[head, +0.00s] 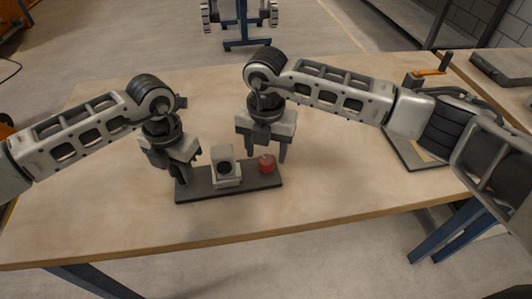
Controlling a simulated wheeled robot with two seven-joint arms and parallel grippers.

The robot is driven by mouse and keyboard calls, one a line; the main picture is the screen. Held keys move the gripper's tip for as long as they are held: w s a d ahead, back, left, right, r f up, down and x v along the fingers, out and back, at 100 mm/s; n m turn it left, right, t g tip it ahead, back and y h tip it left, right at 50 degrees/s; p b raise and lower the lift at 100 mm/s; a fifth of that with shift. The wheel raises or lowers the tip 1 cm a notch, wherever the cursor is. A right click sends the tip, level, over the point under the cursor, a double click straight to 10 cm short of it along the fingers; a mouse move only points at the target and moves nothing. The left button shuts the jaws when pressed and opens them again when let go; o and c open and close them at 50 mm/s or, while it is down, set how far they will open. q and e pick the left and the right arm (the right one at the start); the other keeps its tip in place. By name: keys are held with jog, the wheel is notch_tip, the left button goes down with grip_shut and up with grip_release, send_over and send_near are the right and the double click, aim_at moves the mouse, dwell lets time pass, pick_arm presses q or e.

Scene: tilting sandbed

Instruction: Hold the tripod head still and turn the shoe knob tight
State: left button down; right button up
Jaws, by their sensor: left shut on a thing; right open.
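The tripod head stands on the table as a long dark plate (232,188) with a pale block (225,172) that has a round black face. The red shoe knob (267,164) sits near the plate's right end. My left gripper (183,179) points down at the plate's left end and is shut on a part of the tripod head there; its fingers hide most of that part. My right gripper (265,156) is open, pointing down, with its fingers spread either side of the red knob, slightly above or behind it. I cannot tell if they touch it.
The wooden table (330,190) is clear around the plate, with its front edge just nearer. A dark stand with an orange handle (429,72) is at the right, behind my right arm. A grey flat box (503,66) lies on another surface at the far right.

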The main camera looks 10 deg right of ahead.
aim_at(266, 159)
notch_tip(266, 159, up, 10)
dwell(0.3)
pick_arm(q)
jog(key=c, duration=1.1)
grip_release()
